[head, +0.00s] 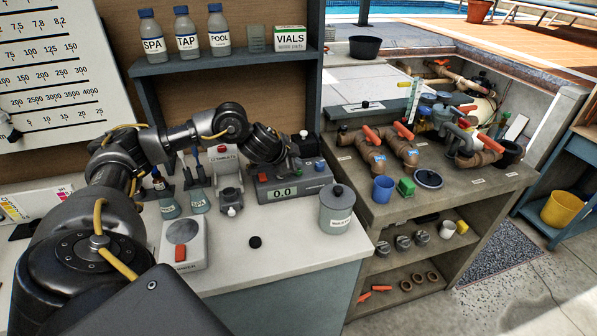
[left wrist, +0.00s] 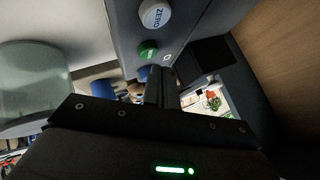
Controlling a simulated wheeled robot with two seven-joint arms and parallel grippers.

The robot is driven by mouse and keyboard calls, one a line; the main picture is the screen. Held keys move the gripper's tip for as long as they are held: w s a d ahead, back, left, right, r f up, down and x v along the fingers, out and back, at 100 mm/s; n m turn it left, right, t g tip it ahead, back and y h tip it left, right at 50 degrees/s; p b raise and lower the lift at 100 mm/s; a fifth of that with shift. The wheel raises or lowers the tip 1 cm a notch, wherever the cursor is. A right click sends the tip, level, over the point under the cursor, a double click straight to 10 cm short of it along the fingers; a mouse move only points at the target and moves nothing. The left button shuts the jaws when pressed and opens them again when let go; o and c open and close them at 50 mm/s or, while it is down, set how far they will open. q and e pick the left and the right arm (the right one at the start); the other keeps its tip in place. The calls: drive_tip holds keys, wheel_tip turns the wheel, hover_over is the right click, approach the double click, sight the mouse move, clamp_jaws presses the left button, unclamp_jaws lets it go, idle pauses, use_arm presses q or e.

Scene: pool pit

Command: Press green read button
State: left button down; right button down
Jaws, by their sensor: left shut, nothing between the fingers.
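The green button (left wrist: 148,50) is on the grey meter's panel in the left wrist view, between a white ZERO button (left wrist: 154,13) and a blue button (left wrist: 143,73). The meter (head: 285,192) sits on the white counter in the head view and its display reads 0.0. My left gripper (head: 288,164) is over the meter, pointing down. Its closed fingers (left wrist: 158,86) show in the left wrist view close to the green and blue buttons and hold nothing. I cannot tell whether the fingertips touch a button. The arm hides part of the meter's top. My right gripper is not in view.
A lidded grey jar (head: 337,212) stands right of the meter. A black cap (head: 255,242) lies in front. A shelf (head: 235,60) with bottles is behind.

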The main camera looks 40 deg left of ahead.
sight(296, 175)
use_arm(q)
drive_tip(key=shift+f, duration=0.4)
idle(0.5)
drive_tip(key=shift+f, duration=0.5)
idle(0.5)
drive_tip(key=shift+r, duration=0.1)
drive_tip(key=shift+r+p, duration=0.85)
wheel_tip(296, 175, up, 5)
drive_tip(key=p, duration=0.5)
drive_tip(key=shift+p, duration=0.3)
idle(0.7)
